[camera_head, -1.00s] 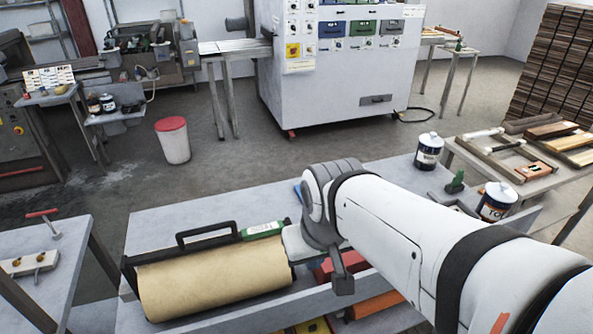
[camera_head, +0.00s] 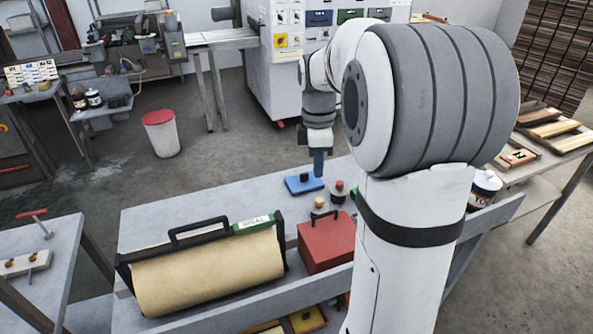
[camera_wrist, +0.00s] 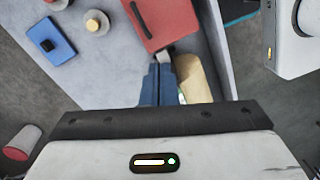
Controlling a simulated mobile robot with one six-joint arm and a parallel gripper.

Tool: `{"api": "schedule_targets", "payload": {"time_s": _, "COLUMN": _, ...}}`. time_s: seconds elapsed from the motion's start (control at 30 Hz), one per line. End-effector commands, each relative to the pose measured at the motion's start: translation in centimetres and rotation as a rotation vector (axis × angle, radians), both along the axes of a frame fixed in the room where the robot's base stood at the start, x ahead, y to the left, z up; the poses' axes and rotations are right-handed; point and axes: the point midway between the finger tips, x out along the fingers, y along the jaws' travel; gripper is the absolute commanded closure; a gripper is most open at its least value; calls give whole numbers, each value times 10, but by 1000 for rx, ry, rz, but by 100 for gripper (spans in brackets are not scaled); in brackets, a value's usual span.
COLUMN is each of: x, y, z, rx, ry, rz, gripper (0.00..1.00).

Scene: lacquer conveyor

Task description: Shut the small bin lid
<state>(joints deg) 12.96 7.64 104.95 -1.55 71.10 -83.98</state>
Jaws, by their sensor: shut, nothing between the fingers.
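A small white bin (camera_head: 161,134) with a round red top stands on the floor left of the middle in the head view. It also shows at the lower left edge of the wrist view (camera_wrist: 22,142). The red top looks flat across the mouth; I cannot tell whether it is fully seated. My gripper (camera_head: 319,172) has blue fingers pointing down above the workbench, right of the bin and well apart from it. In the wrist view the fingers (camera_wrist: 159,68) are together and hold nothing.
The workbench (camera_head: 150,222) carries a brown paper roll (camera_head: 210,270), a red box (camera_head: 327,242) with a black handle, and a blue block (camera_head: 303,184). A white machine (camera_head: 272,70) stands behind. Grey floor around the bin is clear.

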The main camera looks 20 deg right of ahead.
Motion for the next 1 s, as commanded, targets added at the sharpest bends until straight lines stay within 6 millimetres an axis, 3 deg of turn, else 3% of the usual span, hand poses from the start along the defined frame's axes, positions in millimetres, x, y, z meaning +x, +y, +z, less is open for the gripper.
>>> {"api": "schedule_targets", "payload": {"time_s": 0.03, "x": 12, "y": -11, "z": -3, "rx": 11, "ry": 24, "rz": 72, "gripper": 100}}
{"api": "schedule_targets", "payload": {"time_s": 0.2, "x": 35, "y": -33, "z": -11, "rx": 47, "ry": 73, "rz": 276, "gripper": 100}}
{"api": "schedule_targets", "payload": {"time_s": 0.47, "x": 39, "y": -40, "z": -28, "rx": 64, "ry": 91, "rz": 351, "gripper": 100}}
{"api": "schedule_targets", "payload": {"time_s": 1.0, "x": 22, "y": -38, "z": -130, "rx": 64, "ry": 91, "rz": 351, "gripper": 100}}
